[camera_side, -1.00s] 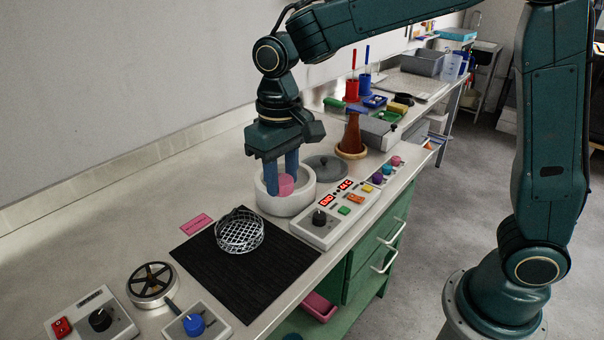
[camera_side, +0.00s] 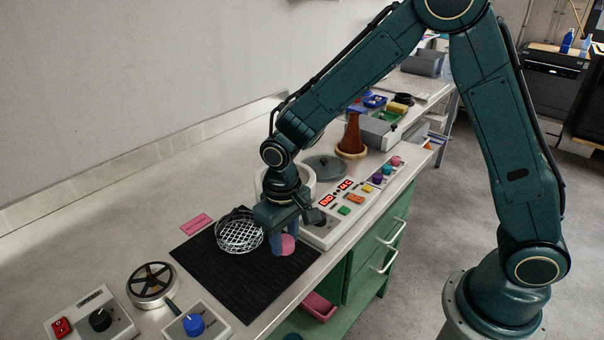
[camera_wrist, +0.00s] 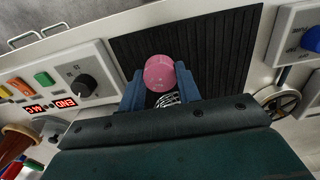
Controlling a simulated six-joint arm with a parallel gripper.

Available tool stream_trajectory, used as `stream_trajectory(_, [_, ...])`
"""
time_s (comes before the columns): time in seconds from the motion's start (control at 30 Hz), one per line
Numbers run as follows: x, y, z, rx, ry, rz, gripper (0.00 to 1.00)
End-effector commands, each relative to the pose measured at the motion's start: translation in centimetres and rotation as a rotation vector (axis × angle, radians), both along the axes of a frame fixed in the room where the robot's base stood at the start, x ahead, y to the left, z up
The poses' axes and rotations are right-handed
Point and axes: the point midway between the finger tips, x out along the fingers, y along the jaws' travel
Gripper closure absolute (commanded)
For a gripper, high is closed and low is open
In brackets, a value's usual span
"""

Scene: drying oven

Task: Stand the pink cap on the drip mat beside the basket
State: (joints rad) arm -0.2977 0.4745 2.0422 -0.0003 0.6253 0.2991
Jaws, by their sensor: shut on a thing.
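The pink cap (camera_side: 288,244) is between the blue fingers of my gripper (camera_side: 284,240), which is shut on it. The cap is over the right part of the black drip mat (camera_side: 240,290), to the right of the wire basket (camera_side: 239,232). In the wrist view the cap (camera_wrist: 159,72) shows its round pink face between the fingertips, with the drip mat (camera_wrist: 225,50) behind it. The basket (camera_wrist: 167,99) is mostly hidden by my gripper there. I cannot tell whether the cap touches the mat.
The white round tub (camera_side: 320,180) stands behind my gripper. A control panel (camera_side: 325,232) with a red display lies close to the right of the mat. A pink label (camera_side: 196,224) lies at its far left corner. The mat's front part is clear.

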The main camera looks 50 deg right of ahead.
Motion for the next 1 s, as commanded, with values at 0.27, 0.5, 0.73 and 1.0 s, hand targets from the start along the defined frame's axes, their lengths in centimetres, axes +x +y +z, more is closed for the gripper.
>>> stream_trajectory(0.27, [0.0, 0.0, -0.5, 0.0, 0.001, 0.0, 0.88])
stream_trajectory(0.5, [-0.1, 0.0, -3.1, -0.001, 0.005, 0.0, 0.88])
stream_trajectory(0.73, [0.0, 0.0, -4.4, 0.0, 0.001, 0.0, 0.88])
stream_trajectory(1.0, [0.0, 0.0, -4.4, 0.0, 0.0, 0.0, 0.88])
